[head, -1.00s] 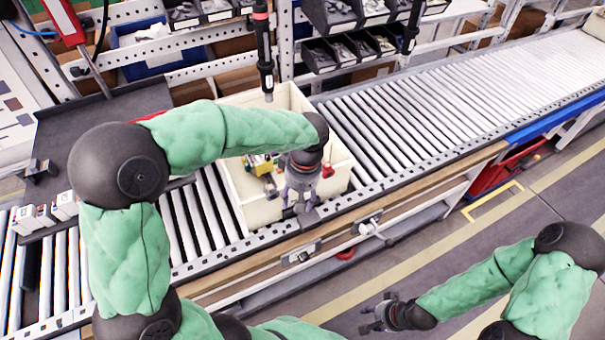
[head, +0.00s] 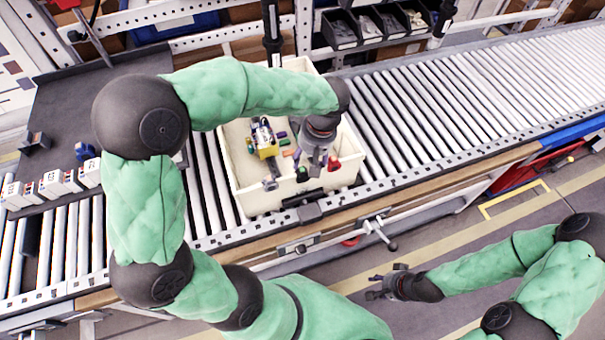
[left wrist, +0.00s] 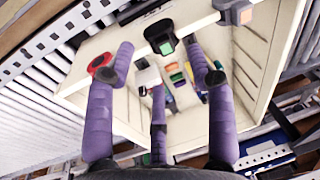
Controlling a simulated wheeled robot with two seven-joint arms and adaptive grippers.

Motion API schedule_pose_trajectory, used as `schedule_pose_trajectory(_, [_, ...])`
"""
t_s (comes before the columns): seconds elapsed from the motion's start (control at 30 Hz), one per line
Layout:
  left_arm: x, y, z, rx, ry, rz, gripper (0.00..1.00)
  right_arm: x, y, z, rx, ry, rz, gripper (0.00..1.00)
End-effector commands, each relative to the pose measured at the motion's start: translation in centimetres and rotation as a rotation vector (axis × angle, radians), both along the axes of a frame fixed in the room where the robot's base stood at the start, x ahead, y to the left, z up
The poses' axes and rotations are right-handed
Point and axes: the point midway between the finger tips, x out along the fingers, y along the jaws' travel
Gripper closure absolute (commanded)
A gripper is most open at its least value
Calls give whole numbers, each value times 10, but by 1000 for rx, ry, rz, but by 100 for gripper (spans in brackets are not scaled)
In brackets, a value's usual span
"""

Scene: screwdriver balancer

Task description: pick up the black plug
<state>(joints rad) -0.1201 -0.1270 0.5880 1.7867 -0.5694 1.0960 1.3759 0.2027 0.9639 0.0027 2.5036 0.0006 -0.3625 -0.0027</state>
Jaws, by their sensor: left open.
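A small black piece with a green face, which looks like the black plug (head: 302,173), is by the near wall of the cream bin (head: 252,203). In the left wrist view the black plug (left wrist: 160,38) shows just beyond the fingers, near the bin wall. My left gripper (head: 309,163) points down into the bin beside it. In the left wrist view the purple fingers of my left gripper (left wrist: 160,80) are spread, with nothing held between them. My right gripper (head: 373,286) hangs empty with its fingers apart, right of the bin and away from the conveyor.
A red piece (head: 333,163), a grey piece (head: 270,184) and a yellow box (head: 266,150) are in or at the bin, with small coloured blocks. The roller conveyor (head: 440,110) is clear to the right. A black hanging tool (head: 272,35) is behind the bin. White boxes (head: 55,185) stand left.

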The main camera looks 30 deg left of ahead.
Motion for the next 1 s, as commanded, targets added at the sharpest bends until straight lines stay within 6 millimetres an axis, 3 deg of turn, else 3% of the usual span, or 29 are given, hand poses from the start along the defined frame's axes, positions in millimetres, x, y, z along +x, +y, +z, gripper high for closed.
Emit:
schedule_pose_trajectory(0.17, [0, 4, -11, 0, 2, 1, 45, 0, 0, -4, 0, -1, 0, 60])
schedule_pose_trajectory(0.43, [2, 14, -46, -1, 2, 0, 45, 0, 0, -16, 0, -1, 0, 60])
schedule_pose_trajectory(0.7, [2, 14, -50, -1, 0, 0, 45, 0, 0, -16, 0, -1, 0, 60])
schedule_pose_trajectory(0.73, [2, 14, -50, -1, 0, 0, 48, 0, 0, -16, 0, -1, 0, 60])
schedule_pose_trajectory(0.9, [2, 14, -50, -1, -1, 0, 95, 0, 0, -16, 0, -1, 0, 60])
schedule_pose_trajectory(1.0, [2, 15, -50, -1, -1, 0, 96, 0, 0, -16, 0, -1, 0, 60])
